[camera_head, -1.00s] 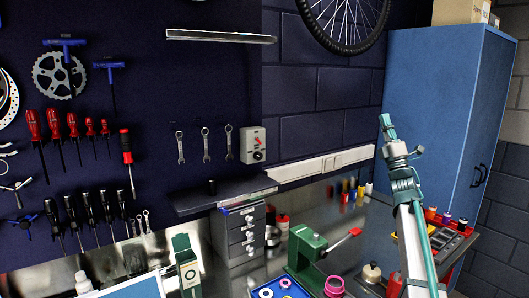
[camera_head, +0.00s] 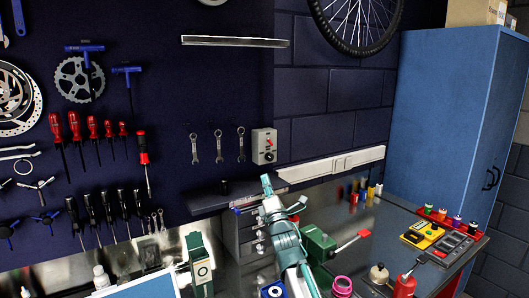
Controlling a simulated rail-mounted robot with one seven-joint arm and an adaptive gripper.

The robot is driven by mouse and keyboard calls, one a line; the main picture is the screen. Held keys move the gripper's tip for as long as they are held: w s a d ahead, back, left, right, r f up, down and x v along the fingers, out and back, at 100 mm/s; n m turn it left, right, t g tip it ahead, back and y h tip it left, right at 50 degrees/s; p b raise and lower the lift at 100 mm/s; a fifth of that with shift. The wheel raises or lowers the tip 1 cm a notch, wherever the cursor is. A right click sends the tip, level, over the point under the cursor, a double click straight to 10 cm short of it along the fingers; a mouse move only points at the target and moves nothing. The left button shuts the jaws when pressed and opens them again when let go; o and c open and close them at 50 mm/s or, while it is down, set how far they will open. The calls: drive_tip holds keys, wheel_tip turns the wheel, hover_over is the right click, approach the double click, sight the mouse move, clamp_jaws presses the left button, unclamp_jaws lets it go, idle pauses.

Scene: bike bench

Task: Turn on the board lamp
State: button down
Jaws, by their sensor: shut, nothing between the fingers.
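The board lamp (camera_head: 235,41) is a long pale bar on the dark tool board at the upper middle. I cannot tell from its look whether it is lit. My wrist and arm hide part of the drawer unit.
A dark shelf (camera_head: 215,198) juts out left of my gripper above a grey drawer unit (camera_head: 228,235). Three wrenches (camera_head: 218,146) hang left of the switch box. A green press (camera_head: 318,245) with a red-handled lever stands right of my arm. A blue cabinet (camera_head: 440,120) is at right.

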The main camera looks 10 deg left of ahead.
sight(270, 143)
idle(0.3)
drive_tip(key=p+x, duration=0.4)
drive_tip(key=x, duration=0.6)
drive_tip(key=shift+w+r, duration=0.2)
drive_tip(key=shift+w, duration=0.1)
drive_tip(key=d, duration=0.1)
drive_tip(key=d+r+p, duration=0.1)
drive_tip(key=d+p, duration=0.1)
drive_tip(key=shift+w+r, duration=0.3)
drive_tip(key=shift+w, duration=0.05)
drive_tip(key=shift+w+d+p, duration=0.1)
drive_tip(key=shift+d+p, duration=0.05)
drive_tip(key=shift+p, duration=0.15)
